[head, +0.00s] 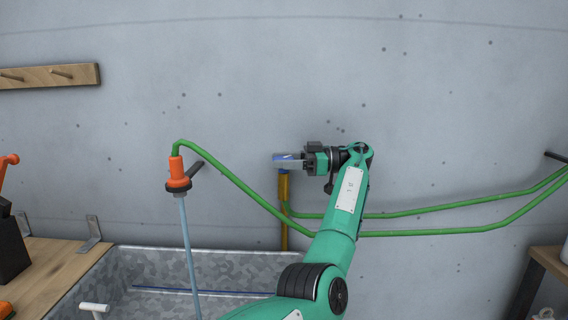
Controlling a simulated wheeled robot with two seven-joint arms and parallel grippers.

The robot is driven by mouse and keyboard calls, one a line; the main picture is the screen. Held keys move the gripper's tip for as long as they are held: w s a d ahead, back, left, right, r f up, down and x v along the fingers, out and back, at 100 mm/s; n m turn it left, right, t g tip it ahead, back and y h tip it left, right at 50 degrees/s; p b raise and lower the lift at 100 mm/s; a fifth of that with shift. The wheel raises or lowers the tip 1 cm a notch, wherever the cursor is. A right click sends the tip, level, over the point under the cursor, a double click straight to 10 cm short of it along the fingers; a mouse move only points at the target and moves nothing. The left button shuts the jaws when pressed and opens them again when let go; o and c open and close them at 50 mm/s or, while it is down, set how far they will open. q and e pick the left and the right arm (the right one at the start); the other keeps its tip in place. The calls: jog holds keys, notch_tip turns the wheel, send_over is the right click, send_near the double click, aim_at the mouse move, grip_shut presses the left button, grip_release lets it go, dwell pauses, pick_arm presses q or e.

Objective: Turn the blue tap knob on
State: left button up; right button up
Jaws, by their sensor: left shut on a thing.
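The blue tap knob (283,157) is at the top of an upright brass pipe (284,188) in front of the concrete wall. My left gripper (286,160) reaches it from the right and is shut on it. The fingers hide much of the knob, so its turn angle is hard to read. A green hose (233,179) runs from near the pipe to an orange nozzle (178,172) at left. A straight pale blue column (189,250) runs from under the nozzle down into the trough; I cannot tell whether it is water or a rod. My right gripper is not in view.
A grey metal trough (215,265) lies below the tap. A wooden bench (60,262) is at left and a wooden table (549,257) at right. A peg rail (50,76) hangs upper left. Green hose lines (450,210) cross the wall behind my arm.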

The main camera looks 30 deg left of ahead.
pick_arm(q)
jog(key=shift+r+n+g+h, duration=0.1)
jog(key=shift+n+g+h, duration=0.3)
jog(key=shift+n+g, duration=0.1)
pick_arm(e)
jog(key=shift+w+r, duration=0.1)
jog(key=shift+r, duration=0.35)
pick_arm(q)
jog(key=o, duration=0.9)
jog(key=shift+a, duration=0.1)
